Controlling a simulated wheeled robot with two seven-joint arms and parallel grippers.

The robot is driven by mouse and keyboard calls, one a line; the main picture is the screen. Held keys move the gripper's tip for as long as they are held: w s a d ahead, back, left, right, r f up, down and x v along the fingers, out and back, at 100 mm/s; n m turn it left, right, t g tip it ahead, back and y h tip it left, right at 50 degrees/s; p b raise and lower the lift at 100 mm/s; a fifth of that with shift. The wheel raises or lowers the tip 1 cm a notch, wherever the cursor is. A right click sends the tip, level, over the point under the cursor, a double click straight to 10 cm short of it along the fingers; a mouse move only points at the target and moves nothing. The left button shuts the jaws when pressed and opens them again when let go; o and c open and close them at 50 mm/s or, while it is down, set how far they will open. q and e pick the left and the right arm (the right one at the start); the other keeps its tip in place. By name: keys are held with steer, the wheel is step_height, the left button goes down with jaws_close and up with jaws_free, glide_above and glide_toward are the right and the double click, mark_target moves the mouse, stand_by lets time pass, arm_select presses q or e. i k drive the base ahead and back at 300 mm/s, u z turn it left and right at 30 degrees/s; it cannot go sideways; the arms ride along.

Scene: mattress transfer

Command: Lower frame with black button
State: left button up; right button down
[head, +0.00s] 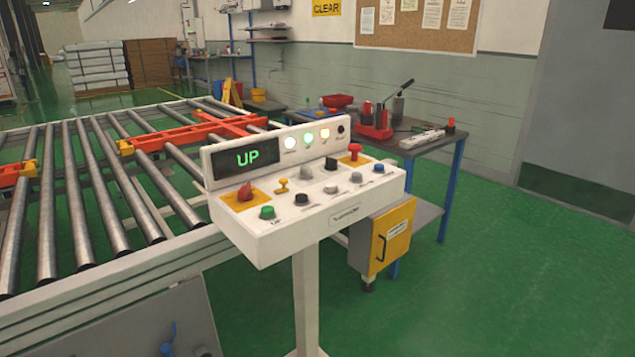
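A white control console (345,222) on a post stands in the middle of the head view. Its display (250,158) reads "UP" in green. A black button (302,198) sits on the front row, just right of a green button (267,212). A black knob or switch (331,163) is on the back row. The orange frame (195,131) shows among the rollers behind the console, partly hidden by it. Neither of my grippers is in view, so nothing of mine is seen touching the console.
The roller conveyor (120,187) fills the left side. A red mushroom knob (354,149), a red knob (245,191) and a blue button (378,168) share the panel. A workbench (420,145) and yellow cabinet (392,240) stand behind. Green floor (500,260) is clear at right.

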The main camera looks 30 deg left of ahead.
mark_target(302, 197)
steer(key=u, duration=0.75)
steer(key=i, duration=0.85)
steer(key=u, duration=0.95)
